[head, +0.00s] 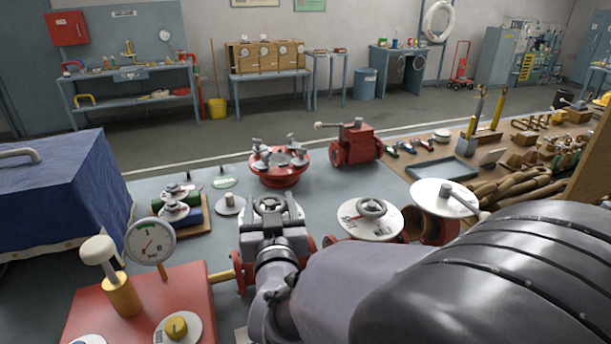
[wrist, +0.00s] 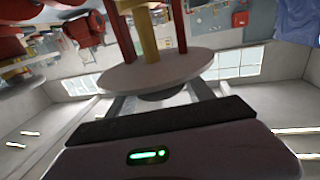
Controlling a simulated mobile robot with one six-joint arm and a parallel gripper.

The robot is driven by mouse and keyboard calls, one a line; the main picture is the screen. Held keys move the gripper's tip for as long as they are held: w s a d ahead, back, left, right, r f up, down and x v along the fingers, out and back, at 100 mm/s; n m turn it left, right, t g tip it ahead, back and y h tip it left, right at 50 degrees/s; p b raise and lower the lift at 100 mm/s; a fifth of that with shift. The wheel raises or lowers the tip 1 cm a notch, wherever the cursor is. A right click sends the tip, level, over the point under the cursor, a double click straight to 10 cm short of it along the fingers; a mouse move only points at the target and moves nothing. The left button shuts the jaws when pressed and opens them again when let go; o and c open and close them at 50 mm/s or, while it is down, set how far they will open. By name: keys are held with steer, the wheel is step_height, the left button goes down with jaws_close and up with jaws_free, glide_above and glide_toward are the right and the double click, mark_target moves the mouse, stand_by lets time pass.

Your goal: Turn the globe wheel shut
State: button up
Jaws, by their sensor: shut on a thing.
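My gripper (head: 270,206) is at the front middle of the bench in the head view. Its two fingers stand on either side of a grey handwheel (head: 268,204) and are shut on it. In the wrist view, the fingers (wrist: 160,98) reach to a dark wheel (wrist: 165,92) beneath a pale round plate (wrist: 155,70). Red posts (wrist: 124,28) and a yellow stem (wrist: 145,32) join the plate. My gripper and arm hide most of the valve body in the head view, and the wheel's turn position cannot be read.
A white plate with another handwheel (head: 370,210) stands close right, and a white disc with a lever (head: 444,196) beyond it. A red box (head: 185,285) with a gauge (head: 151,241) is left. A red flanged valve (head: 280,173) stands behind. Bare bench lies between.

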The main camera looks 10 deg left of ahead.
steer(key=shift+h, duration=0.3)
steer(key=m+h+b, duration=0.2)
steer(key=shift+a+f+t+h, duration=0.1)
steer(key=shift+t+h, duration=0.3)
steer(key=m+h, duration=0.2)
steer(key=h, duration=0.2)
steer(key=shift+m+b, duration=0.3)
steer(key=shift+m, duration=0.1)
steer(key=m+h, duration=0.1)
steer(key=h, duration=0.1)
steer(key=m+h+p, duration=0.1)
steer(key=m+g+h, duration=0.1)
steer(key=h, duration=0.1)
steer(key=shift+r+m+h, duration=0.25)
steer(key=shift+m+h, duration=0.05)
steer(key=shift+m+g+h+p, duration=1.55)
steer(key=shift+m+h, duration=0.35)
steer(key=shift+h, duration=0.6)
steer(key=shift+g, duration=0.25)
steer(key=o, duration=1.4)
steer(key=shift+w+f, duration=0.1)
steer(key=shift+c, duration=0.2)
